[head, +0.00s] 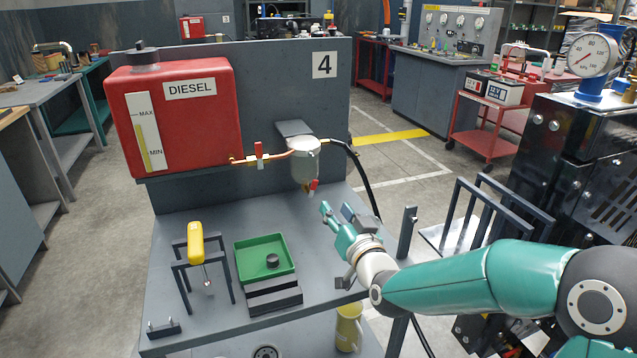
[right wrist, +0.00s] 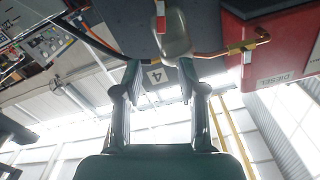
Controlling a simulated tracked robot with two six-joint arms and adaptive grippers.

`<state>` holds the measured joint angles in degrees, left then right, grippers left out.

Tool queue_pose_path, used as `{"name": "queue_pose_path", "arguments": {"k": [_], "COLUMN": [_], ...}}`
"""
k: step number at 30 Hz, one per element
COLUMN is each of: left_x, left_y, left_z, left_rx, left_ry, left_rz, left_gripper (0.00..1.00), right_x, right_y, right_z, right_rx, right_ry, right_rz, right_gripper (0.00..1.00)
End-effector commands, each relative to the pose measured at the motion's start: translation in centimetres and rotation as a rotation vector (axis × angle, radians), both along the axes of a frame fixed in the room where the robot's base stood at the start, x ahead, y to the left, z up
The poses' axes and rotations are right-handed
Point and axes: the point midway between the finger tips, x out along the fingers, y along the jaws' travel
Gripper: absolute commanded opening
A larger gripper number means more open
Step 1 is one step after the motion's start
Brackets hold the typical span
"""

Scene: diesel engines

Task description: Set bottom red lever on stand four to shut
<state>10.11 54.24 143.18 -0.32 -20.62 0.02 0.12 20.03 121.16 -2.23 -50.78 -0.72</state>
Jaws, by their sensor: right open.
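Stand four (head: 323,65) carries a red diesel tank (head: 180,115) and a fuel line to a pale filter bowl (head: 305,165). The bottom red lever (head: 313,186) sits on a small brass drain under the bowl, pointing roughly up and down. It also shows at the top of the right wrist view (right wrist: 160,20). An upper red lever (head: 259,152) stands upright on the line. My right gripper (head: 336,210) is open and empty, just below and right of the bottom lever, apart from it. Its fingers (right wrist: 160,78) show spread in the wrist view. My left gripper is out of view.
On the bench stand a green tray (head: 283,269) and a yellow-handled tool (head: 196,243) on a rack. A black hose (head: 362,178) runs down right of the bowl. A black engine (head: 580,150) stands at the right. Bench space below the bowl is clear.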

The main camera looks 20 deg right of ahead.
Motion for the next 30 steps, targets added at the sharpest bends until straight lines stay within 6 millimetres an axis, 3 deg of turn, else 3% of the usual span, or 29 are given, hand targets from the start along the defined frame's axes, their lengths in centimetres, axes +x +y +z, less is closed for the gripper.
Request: {"name": "queue_pose_path", "arguments": {"k": [9, 15, 21, 30], "left_x": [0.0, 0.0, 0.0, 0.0], "left_y": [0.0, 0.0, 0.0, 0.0], "left_z": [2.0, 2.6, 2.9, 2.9], "left_rx": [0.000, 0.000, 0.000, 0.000], "left_ry": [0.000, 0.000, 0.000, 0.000], "left_rz": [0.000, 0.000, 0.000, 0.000], "left_gripper": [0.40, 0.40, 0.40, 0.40], "right_x": [7.2, 10.2, 11.6, 11.8], "right_y": [0.5, 0.7, 0.8, 0.8], "right_z": [0.1, 0.0, -0.1, -0.1], "right_rx": [0.001, 0.001, 0.000, 0.001], "right_ry": [0.003, 0.002, 0.002, 0.002], "right_rz": [0.005, 0.006, 0.007, 0.007], "right_gripper": [0.41, 0.41, 0.41, 0.41]}}
